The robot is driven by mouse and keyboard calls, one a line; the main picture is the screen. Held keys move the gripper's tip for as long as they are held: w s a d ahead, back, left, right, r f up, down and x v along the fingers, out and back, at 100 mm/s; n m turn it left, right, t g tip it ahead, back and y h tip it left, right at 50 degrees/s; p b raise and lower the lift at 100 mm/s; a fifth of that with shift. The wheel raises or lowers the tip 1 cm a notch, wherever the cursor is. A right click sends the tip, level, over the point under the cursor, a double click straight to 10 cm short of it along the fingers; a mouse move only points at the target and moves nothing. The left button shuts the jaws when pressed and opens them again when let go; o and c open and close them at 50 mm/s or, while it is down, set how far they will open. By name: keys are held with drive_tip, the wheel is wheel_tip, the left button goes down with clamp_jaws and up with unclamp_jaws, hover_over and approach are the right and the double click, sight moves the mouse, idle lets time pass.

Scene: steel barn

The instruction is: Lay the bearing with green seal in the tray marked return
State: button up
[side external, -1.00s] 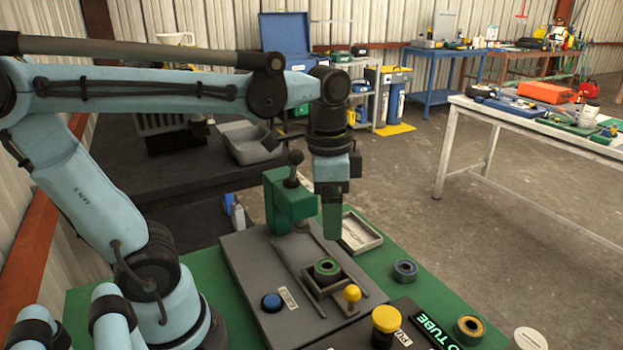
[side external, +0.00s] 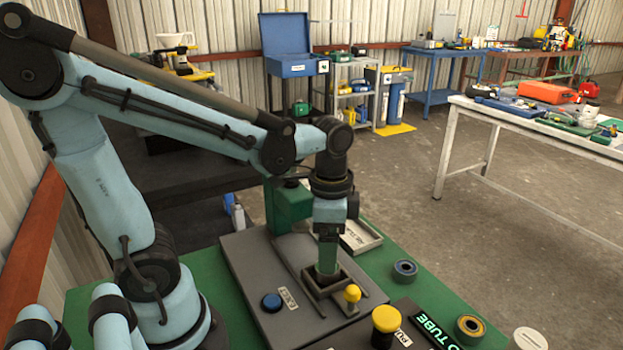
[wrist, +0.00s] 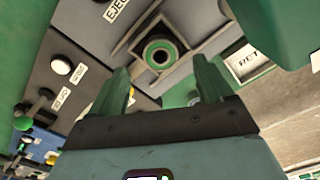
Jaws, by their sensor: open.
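The bearing with green seal (wrist: 160,53) sits in a square grey holder (wrist: 134,44). It shows in the wrist view; in the side view my fingers hide it. My gripper (side external: 326,268) points straight down over the holder. In the wrist view my gripper (wrist: 162,75) is open, its two green fingers apart with the bearing centred between and just beyond their tips. I cannot tell whether the tips are level with the bearing. The pale tray (side external: 365,244) lies behind and right of the holder; its label, partly cut off, reads "RET" in the wrist view (wrist: 236,50).
A blue-seal bearing (side external: 405,270) and an orange-seal bearing (side external: 469,328) lie on the green bench to the right. A yellow knob (side external: 352,294) stands close to the holder. A blue button (side external: 272,302), a yellow button (side external: 386,319) and a green press (side external: 285,205) are nearby.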

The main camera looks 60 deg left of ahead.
drive_tip(key=shift+a+f, duration=0.1)
drive_tip(key=shift+f, duration=2.05)
drive_tip(key=shift+c, duration=0.3)
drive_tip(key=c, duration=1.2)
drive_tip(key=shift+c, duration=0.2)
drive_tip(key=shift+r, duration=0.1)
